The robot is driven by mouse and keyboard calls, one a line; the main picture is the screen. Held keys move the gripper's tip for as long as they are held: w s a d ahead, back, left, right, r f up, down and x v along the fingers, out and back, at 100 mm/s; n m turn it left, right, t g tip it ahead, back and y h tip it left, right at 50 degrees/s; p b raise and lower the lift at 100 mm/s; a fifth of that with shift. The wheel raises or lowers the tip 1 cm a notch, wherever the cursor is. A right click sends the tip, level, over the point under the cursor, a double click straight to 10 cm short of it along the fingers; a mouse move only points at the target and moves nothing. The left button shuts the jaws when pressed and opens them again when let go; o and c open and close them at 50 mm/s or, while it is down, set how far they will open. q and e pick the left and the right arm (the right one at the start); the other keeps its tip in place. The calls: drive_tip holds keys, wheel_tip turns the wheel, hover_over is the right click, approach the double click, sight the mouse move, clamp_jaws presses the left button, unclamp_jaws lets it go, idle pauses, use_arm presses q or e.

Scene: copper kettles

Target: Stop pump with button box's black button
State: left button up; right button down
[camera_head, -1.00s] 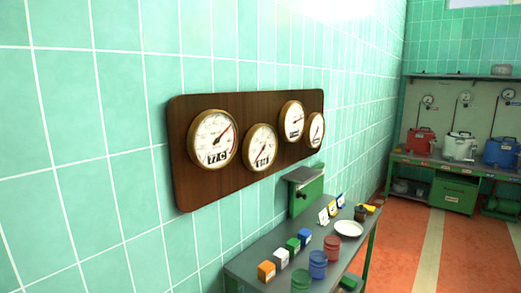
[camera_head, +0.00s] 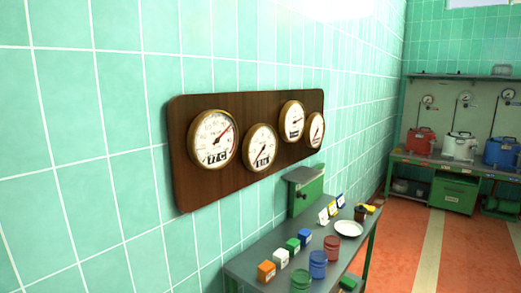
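I see no button box with a black button that I can make out, and no pump that I can name for sure. A wooden board (camera_head: 250,175) on the tiled wall carries round gauges. The nearest large gauge (camera_head: 213,140) has a small display that seems to read 77 C. A second gauge (camera_head: 260,147) is beside it, its display too small to read surely. A green box with a grey top (camera_head: 305,190) stands at the wall on the grey table (camera_head: 247,268). Neither of my grippers is in view.
A far bench holds red (camera_head: 421,141), white (camera_head: 459,146) and blue (camera_head: 500,152) vessels. Open floor (camera_head: 400,235) lies between.

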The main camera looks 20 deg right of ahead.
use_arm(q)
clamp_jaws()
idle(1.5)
